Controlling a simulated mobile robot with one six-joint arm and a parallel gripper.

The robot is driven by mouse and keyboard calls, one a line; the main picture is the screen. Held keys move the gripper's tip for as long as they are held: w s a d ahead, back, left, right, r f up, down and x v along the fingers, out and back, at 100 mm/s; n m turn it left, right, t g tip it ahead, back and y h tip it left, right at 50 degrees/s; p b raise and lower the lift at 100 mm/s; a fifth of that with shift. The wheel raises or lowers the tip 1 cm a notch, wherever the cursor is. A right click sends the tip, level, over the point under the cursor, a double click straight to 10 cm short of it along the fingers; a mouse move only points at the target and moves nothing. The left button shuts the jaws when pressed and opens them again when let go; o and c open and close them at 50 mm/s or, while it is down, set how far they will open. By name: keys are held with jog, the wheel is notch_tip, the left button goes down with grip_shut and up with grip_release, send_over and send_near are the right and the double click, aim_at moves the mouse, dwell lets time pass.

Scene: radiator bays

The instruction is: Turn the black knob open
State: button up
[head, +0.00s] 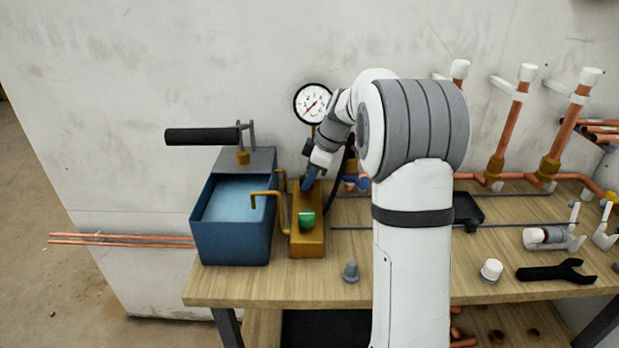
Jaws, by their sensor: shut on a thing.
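The pump has a blue water tank (235,238) and a brass-yellow block (309,243) beside it. A green knob (307,219) sits on the front part of the block. My gripper (308,182) reaches down to the rear part of the block, with blue at its tip. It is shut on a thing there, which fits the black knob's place. The knob itself is hidden behind the jaws, so I cannot tell how far it is turned. A pressure gauge (314,103) stands behind the block.
The pump's black-gripped lever (202,136) sticks out left above the tank. A black hose (340,182) and a blue valve handle (357,182) are right of my gripper. A grey plug (350,271), white cap (491,270) and black wrench (557,272) lie on the wooden bench (290,289). Copper pipes (514,128) rise behind.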

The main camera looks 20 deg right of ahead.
dwell(0.3)
jog(key=o, duration=1)
jog(key=v, duration=0.7)
jog(key=shift+d+r+p, duration=0.15)
jog(key=shift+r+p, duration=0.2)
jog(key=shift+p, duration=0.05)
